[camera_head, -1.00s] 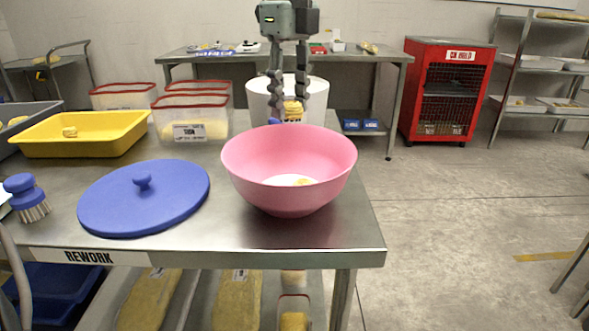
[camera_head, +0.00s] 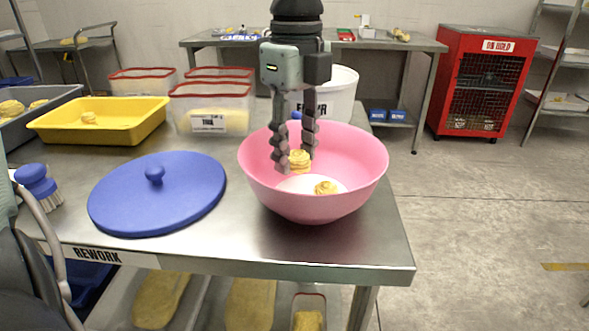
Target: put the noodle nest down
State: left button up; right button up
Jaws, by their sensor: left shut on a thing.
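My left gripper (camera_head: 294,158) points down into the pink bowl (camera_head: 355,197) on the steel table. It is shut on a yellow noodle nest (camera_head: 300,161), which is inside the bowl's opening. I cannot tell whether the held nest touches anything below it. A second noodle nest (camera_head: 326,187) lies in the bowl on a white patch at the bottom, right of and below the held one. My right gripper is not in view.
A blue lid (camera_head: 150,205) lies left of the bowl, with a blue brush (camera_head: 38,183) farther left. A yellow tray (camera_head: 105,128) with a nest, red-rimmed tubs (camera_head: 214,118) and a white bucket (camera_head: 340,98) stand behind. The table's front right corner is clear.

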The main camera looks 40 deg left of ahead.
aim_at(294, 173)
pick_arm(q)
jog(key=shift+s+f, duration=0.15)
jog(key=shift+f, duration=0.1)
notch_tip(294, 173, down, 3)
jog(key=shift+f, duration=0.3)
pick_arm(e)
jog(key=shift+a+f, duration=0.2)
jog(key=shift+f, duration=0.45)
pick_arm(q)
jog(key=shift+f, duration=0.1)
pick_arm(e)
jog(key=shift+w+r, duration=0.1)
pick_arm(q)
jog(key=shift+f, duration=0.2)
jog(key=shift+f+b, duration=0.15)
jog(key=shift+b, duration=0.35)
jog(key=shift+f, duration=0.15)
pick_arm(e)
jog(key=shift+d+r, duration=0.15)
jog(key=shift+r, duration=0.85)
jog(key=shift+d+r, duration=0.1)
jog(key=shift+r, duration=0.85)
